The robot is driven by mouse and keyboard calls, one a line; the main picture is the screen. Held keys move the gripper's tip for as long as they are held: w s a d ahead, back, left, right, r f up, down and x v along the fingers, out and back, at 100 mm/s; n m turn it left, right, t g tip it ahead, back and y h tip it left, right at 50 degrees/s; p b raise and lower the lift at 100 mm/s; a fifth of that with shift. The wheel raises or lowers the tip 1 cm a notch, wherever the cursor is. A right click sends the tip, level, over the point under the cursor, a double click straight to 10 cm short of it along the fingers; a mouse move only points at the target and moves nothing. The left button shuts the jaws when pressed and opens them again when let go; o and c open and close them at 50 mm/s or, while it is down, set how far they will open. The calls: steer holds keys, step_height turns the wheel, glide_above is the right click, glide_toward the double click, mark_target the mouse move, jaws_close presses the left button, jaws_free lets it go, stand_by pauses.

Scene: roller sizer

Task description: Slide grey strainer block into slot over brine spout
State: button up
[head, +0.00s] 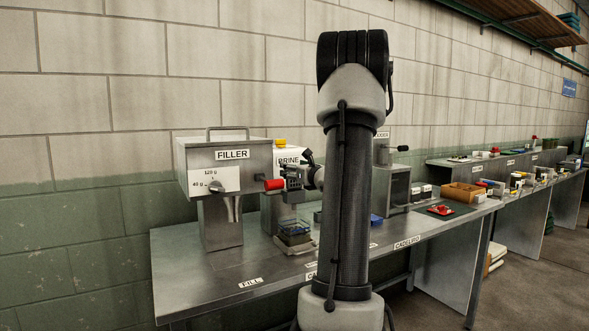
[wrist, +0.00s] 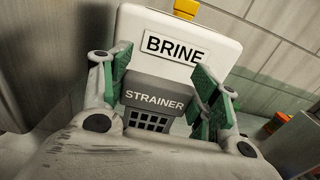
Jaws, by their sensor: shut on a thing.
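The grey strainer block (wrist: 155,101), labelled STRAINER and with a dark grid of holes below the label, is between the green-padded fingers of my gripper (wrist: 163,82) in the wrist view. My gripper is shut on it. The white brine unit (wrist: 180,45), labelled BRINE, stands directly behind the block. In the head view my gripper (head: 294,180) is in front of the brine unit (head: 290,153), which it partly hides. The slot and the spout are hidden behind the block and gripper, so I cannot tell whether the block is inside the slot.
The steel filler (head: 222,168) stands left of the brine unit. A red knob (head: 274,184) is beside my gripper. A clear container (head: 294,233) stands on the steel bench (head: 190,265) below. A steel cabinet (head: 396,187) and a wooden tray (head: 462,193) are to the right.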

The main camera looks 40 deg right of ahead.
mark_target(295, 189)
steer(key=shift+f, duration=2.1)
steer(key=o, duration=1.1)
steer(key=shift+s, duration=0.1)
steer(key=v, duration=1.1)
steer(key=shift+s, duration=0.4)
steer(key=shift+f, duration=0.15)
